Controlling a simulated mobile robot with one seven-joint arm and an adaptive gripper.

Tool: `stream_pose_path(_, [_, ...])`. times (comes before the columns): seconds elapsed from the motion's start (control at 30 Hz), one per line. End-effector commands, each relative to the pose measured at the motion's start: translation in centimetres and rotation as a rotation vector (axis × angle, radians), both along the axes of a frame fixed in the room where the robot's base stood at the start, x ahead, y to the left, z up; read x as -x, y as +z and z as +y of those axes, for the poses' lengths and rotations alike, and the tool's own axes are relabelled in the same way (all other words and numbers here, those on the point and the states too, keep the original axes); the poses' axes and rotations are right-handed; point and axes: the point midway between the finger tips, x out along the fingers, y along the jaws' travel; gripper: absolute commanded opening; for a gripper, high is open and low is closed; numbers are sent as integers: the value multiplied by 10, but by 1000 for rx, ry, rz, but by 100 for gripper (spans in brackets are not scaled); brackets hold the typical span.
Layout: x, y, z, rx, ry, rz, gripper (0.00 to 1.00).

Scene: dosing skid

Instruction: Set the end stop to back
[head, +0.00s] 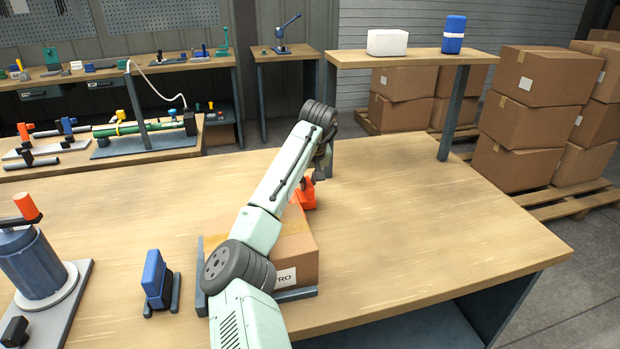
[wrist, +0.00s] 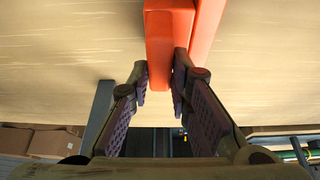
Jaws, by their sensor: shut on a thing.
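My gripper (wrist: 160,82) is shut on an orange block (wrist: 171,40); its two fingers press on either side of the block's lower end in the wrist view. A second orange face runs beside it on the right. In the head view the orange piece (head: 306,196) shows just behind the cardboard box (head: 297,252), partly hidden by my arm, and my gripper (head: 316,180) is at it. I cannot tell whether the orange piece stands on the table or the box. No part is clearly marked as the end stop.
The box sits in a grey holder (head: 297,294). A blue block on a dark stand (head: 155,278) is left of it. A blue cylinder with an orange handle (head: 36,262) stands far left. The table (head: 430,240) is clear to the right.

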Motion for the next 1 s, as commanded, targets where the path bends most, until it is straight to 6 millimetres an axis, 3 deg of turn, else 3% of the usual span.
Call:
stream_pose_path(0.03, [2,-15,-2,3,-1,25,0])
stream_pose_path(0.37, [2,-16,0,2,0,28,0])
stream_pose_path(0.4, [2,-16,0,3,-1,27,21])
stream_pose_path(0.6, [1,-14,0,1,0,22,34])
stream_pose_path(0.67, [1,-13,1,1,1,21,38])
stream_pose_path(1.0, [1,-7,1,1,0,14,38])
